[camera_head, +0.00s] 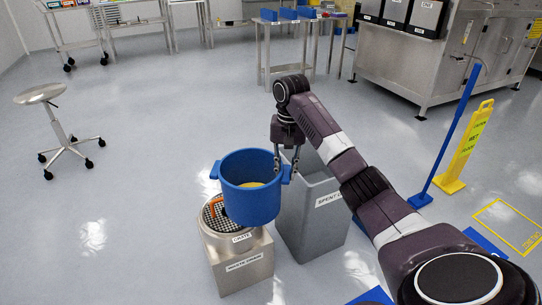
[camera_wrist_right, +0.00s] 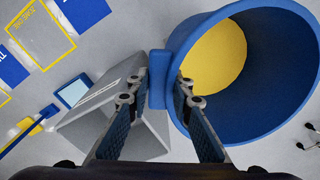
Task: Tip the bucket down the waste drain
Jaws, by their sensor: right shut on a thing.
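A blue bucket (camera_head: 252,204) hangs above the waste drain, close to upright; I cannot tell any slight tilt. Yellow shows inside it, and it fills much of the right of the wrist view (camera_wrist_right: 292,118). My right gripper (camera_head: 286,163) is shut on the bucket's right side handle; in the wrist view the handle (camera_wrist_right: 158,80) sits between the fingers. The waste drain (camera_head: 243,268) is a steel box with a round top and a dark grate (camera_head: 211,222). An orange handle (camera_head: 217,206) shows on the grate. The bucket hides part of the grate. My left gripper is not in view.
A tall grey bin (camera_head: 313,222) stands right beside the drain, under my right arm. A blue pole on a foot (camera_head: 420,200) and a yellow wet-floor sign (camera_head: 464,150) stand to the right. A stool (camera_head: 62,140) is at the left; the floor between is clear.

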